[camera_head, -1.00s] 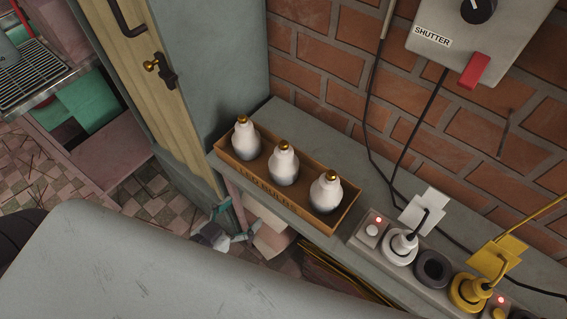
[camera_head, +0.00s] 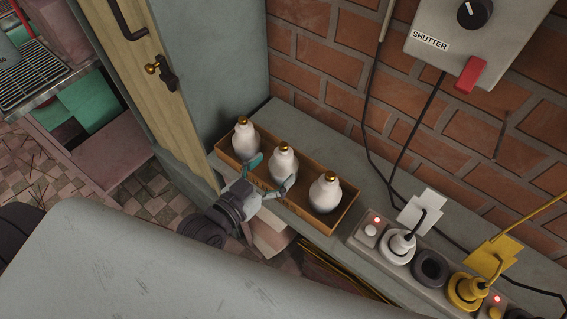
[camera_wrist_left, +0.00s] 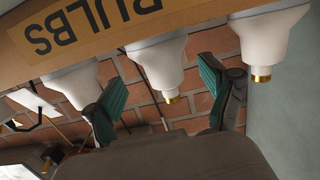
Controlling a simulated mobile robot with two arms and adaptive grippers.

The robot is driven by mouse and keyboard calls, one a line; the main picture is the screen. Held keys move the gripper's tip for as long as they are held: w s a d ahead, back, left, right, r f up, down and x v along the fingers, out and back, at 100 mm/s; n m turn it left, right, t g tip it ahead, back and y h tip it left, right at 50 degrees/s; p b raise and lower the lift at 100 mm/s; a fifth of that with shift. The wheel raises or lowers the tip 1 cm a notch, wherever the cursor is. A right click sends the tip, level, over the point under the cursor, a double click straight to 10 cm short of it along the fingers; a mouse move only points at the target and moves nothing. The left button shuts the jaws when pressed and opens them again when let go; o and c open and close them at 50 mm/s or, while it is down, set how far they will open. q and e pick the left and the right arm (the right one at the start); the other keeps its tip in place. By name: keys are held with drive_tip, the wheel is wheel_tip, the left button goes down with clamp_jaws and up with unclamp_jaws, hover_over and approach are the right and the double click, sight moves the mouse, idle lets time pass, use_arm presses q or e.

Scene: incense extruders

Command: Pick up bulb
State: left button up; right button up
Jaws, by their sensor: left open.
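Three white bulbs with brass tips stand upright in a brown cardboard box (camera_head: 330,221) on the grey shelf: the left bulb (camera_head: 245,140), the middle bulb (camera_head: 283,163) and the right bulb (camera_head: 325,192). My left gripper (camera_head: 273,172) is open at the box's front side, its teal-padded fingers spread before the middle bulb. In the left wrist view, which looks upside down, the middle bulb (camera_wrist_left: 160,62) shows between the two fingers of the left gripper (camera_wrist_left: 161,90), with no visible grip on it. My right gripper is not in view.
A power strip (camera_head: 415,290) with white and yellow plugs lies right of the box. A brick wall (camera_head: 330,85) with a shutter switch box (camera_head: 460,50) and hanging cables stands behind. A grey cabinet side (camera_head: 215,60) rises at the left.

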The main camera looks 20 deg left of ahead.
sight(277, 165)
use_arm(q)
drive_tip(key=x, duration=0.4)
drive_tip(key=shift+w+a+p, duration=0.1)
drive_tip(key=shift+w+p, duration=0.2)
drive_tip(key=shift+w, duration=0.05)
drive_tip(key=shift+c, duration=0.3)
drive_tip(key=shift+s, duration=0.1)
drive_tip(key=c, duration=1)
